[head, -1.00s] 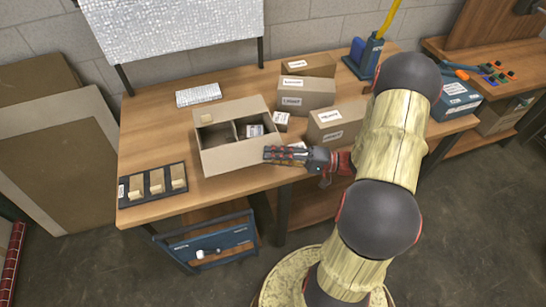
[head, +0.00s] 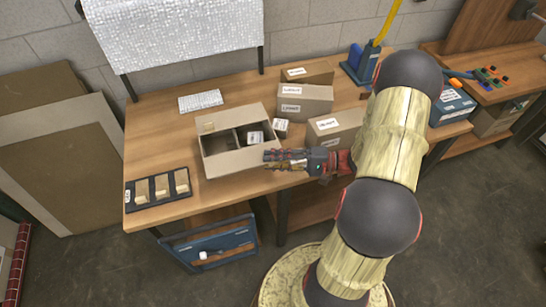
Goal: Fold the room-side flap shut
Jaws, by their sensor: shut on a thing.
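The open cardboard box (head: 276,133) stands on the wooden table, with a divider and a small labelled item (head: 255,137) inside. Its room-side flap (head: 232,164) is a plain tan panel along the side nearest me. I cannot clearly tell it from the wall behind it. My gripper (head: 270,157) reaches in from the right at the near right corner of the box. Its fingers are shut at the right end of this flap. The fingers hide the exact contact. The far flap (head: 228,114) stands open at the back.
Closed labelled boxes (head: 305,100) stand right of and behind the open box. A small white carton (head: 281,128) is close to its right side. A dark tray (head: 157,189) with several tan blocks lies at the left, and a keyboard (head: 200,100) behind. The table is clear between them.

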